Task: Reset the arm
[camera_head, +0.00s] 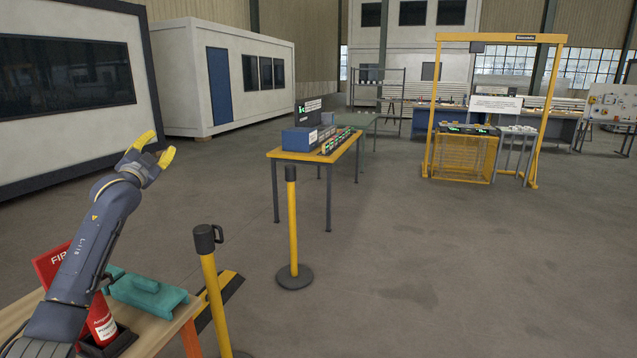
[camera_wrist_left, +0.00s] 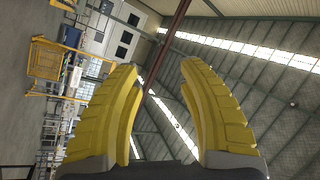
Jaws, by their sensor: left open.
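My left gripper (camera_head: 155,153) has yellow fingers on a dark blue arm that comes in from the lower left in the head view. It is raised above the near wooden table and points up and away. The left wrist view also shows the gripper (camera_wrist_left: 160,75), its fingers spread apart with nothing between them. Beyond the fingers that view shows the hall's roof and wall, turned on their side. My right gripper is not in view.
A wooden table (camera_head: 160,335) at the lower left holds a red fire extinguisher (camera_head: 101,318) and a teal object (camera_head: 147,292), partly behind my arm. Yellow posts (camera_head: 213,290) (camera_head: 293,225) stand beyond it. A yellow-topped table (camera_head: 308,156) stands farther off. Open floor lies to the right.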

